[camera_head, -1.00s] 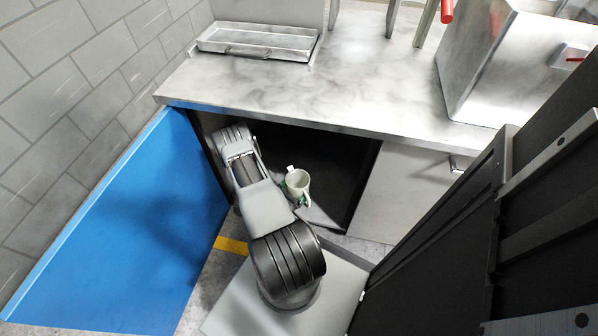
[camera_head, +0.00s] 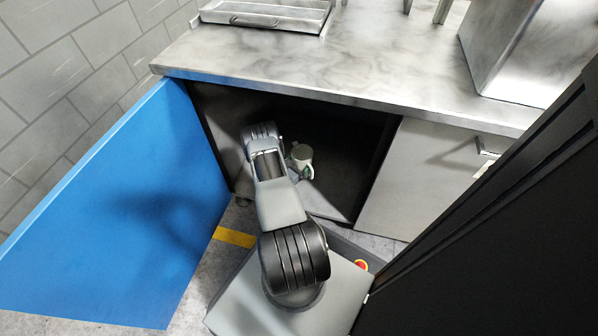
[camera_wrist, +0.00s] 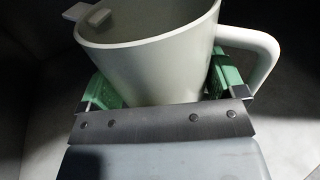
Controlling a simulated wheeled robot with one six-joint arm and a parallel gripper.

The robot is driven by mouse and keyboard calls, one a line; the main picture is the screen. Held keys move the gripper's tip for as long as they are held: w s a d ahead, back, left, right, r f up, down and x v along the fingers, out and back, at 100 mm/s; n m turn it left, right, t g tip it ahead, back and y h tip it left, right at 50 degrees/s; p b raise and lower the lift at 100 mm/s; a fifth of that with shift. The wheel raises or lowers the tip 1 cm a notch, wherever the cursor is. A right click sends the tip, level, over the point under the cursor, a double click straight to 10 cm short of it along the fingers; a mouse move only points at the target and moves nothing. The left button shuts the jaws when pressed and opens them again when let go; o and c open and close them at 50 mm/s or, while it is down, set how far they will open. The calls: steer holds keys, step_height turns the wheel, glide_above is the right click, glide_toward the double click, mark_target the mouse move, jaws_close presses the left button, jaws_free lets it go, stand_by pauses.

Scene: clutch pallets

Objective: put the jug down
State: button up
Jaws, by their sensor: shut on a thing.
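The jug (camera_head: 302,157) is a pale grey-green vessel with a handle. It is in the open cabinet below the counter, beside the end of my arm. In the wrist view the jug (camera_wrist: 150,70) fills the middle, its open rim at the top and its handle on the right. My gripper (camera_wrist: 155,92) has green fingers on both sides of the jug and is shut on it. In the head view my gripper is mostly hidden behind my arm. Whether the jug's base touches the cabinet floor is hidden.
The blue cabinet door (camera_head: 120,215) stands open on the left. The marble-look counter (camera_head: 340,65) overhangs the cabinet opening. The dark cabinet interior (camera_head: 350,145) looks empty right of the jug. A closed grey door (camera_head: 425,185) with a handle is on the right. A metal tray (camera_head: 265,14) lies on top.

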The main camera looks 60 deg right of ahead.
mark_target(299, 168)
steer(key=shift+w+d+f+b, duration=0.2)
steer(key=shift+w+f+b, duration=0.05)
steer(key=shift+f, duration=0.2)
steer(key=shift+w+d+f+b, duration=0.15)
steer(key=shift+w+f+b, duration=0.1)
steer(key=shift+f, duration=0.15)
step_height(299, 168, down, 3)
steer(key=shift+w+d+f+b, duration=0.1)
steer(key=shift+b, duration=0.65)
steer(key=o, duration=0.8)
steer(key=a+p, duration=0.1)
steer(key=a, duration=0.3)
steer(key=w+a+p, duration=0.1)
steer(key=a, duration=0.3)
steer(key=w+a+p, duration=0.1)
steer(key=a+p, duration=0.1)
steer(key=a, duration=0.2)
